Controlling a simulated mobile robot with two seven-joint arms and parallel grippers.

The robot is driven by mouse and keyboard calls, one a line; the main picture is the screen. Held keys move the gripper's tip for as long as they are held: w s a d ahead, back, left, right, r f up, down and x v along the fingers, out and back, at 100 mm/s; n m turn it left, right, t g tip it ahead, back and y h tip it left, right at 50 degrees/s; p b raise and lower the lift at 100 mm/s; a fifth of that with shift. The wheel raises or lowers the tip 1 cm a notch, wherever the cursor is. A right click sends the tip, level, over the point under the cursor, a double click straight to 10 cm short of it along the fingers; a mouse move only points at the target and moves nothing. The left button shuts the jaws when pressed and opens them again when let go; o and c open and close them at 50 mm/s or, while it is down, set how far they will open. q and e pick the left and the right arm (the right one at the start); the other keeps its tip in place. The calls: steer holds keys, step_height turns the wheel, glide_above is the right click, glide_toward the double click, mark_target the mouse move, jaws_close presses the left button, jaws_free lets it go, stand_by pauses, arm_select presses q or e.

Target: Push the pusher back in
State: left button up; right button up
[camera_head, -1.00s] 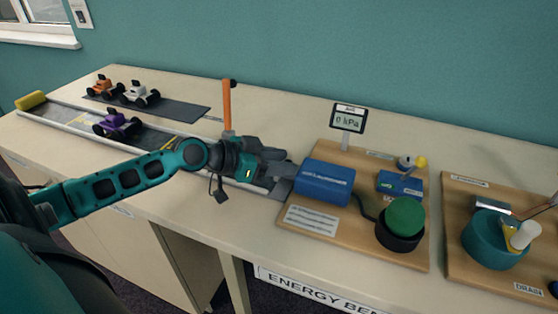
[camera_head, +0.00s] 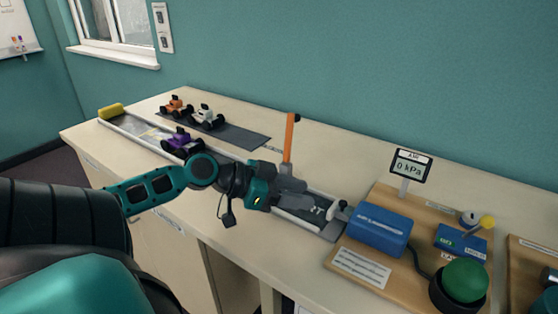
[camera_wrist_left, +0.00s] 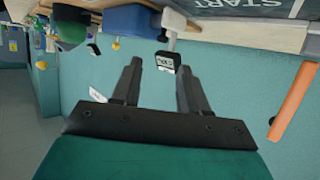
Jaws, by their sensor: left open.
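The pusher (camera_head: 339,209), a small pale pad on a short rod, sticks out of the left end of the blue cylinder block (camera_head: 379,230) at the right end of the track. In the left wrist view the pusher (camera_wrist_left: 173,19) shows near the top, beside the blue block (camera_wrist_left: 127,18). My left gripper (camera_head: 313,202) is over the START end of the track, left of the pusher and apart from it. Its two fingers (camera_wrist_left: 156,78) are spread with nothing between them. My right gripper is not in view.
An orange post (camera_head: 289,143) stands close behind my left gripper. A purple car (camera_head: 182,142) sits on the track, and orange and white cars stand on a dark mat (camera_head: 240,133) behind. A gauge (camera_head: 410,165) reading 0 kPa and a green dome (camera_head: 465,280) stand on the wooden board.

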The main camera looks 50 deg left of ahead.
arm_select(q)
steer(key=v, duration=0.4)
steer(key=shift+w, duration=0.1)
steer(key=shift+d, duration=0.1)
stand_by(0.5)
